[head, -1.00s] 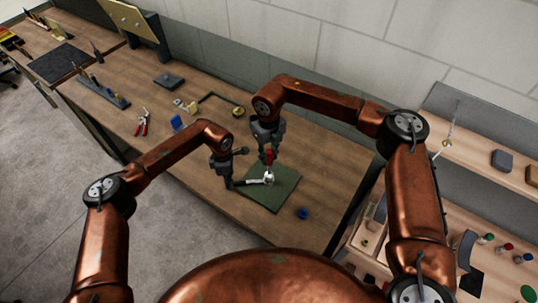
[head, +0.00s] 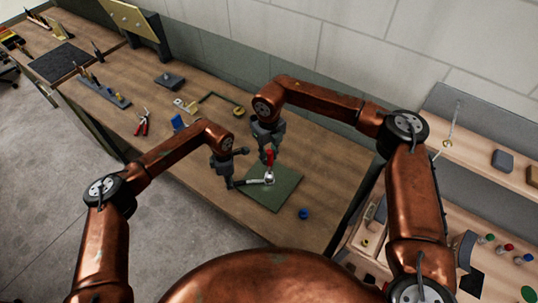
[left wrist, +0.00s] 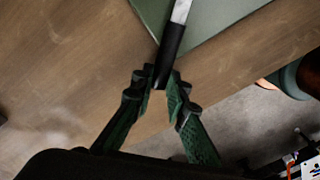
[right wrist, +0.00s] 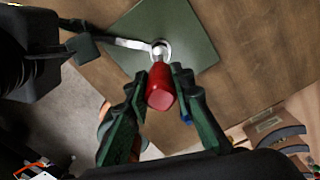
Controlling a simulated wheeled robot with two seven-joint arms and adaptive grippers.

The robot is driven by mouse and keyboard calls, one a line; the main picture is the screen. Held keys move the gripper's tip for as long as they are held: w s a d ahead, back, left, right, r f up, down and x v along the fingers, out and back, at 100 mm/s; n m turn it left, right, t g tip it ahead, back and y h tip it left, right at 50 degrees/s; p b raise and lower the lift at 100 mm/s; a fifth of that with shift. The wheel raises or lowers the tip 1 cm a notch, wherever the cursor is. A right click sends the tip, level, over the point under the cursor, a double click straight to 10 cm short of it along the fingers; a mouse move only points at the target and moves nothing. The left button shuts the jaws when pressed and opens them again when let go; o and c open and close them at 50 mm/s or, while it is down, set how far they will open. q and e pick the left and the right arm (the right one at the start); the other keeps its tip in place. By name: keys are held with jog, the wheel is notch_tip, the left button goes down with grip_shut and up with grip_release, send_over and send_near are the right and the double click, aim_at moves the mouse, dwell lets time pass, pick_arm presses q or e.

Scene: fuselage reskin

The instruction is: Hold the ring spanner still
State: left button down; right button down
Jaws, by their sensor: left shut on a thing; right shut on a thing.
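The ring spanner (right wrist: 125,42) has a dark handle and a bright shaft, with its ring end over the green mat (right wrist: 190,62). My left gripper (head: 232,184) is shut on the spanner's dark handle (left wrist: 170,52) at the mat's left edge. My right gripper (right wrist: 160,85) is shut on a red-handled tool (right wrist: 160,88). That tool stands above the mat, and its metal tip meets the spanner's ring. What lies inside the ring is hidden. In the head view the red handle (head: 268,157) hangs below my right gripper (head: 267,146).
A blue cap-like piece (head: 303,213) lies on the wooden bench right of the mat. Red pliers (head: 142,124), a blue block (head: 178,122) and a grey block (head: 169,81) lie further left. A side shelf with small parts stands at right. The bench's front left is clear.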

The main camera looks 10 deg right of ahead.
jog(key=shift+f, duration=0.8)
jog(key=m, duration=1.7)
jog(key=shift+d, duration=0.1)
jog(key=m, duration=0.7)
jog(key=shift+n, duration=0.4)
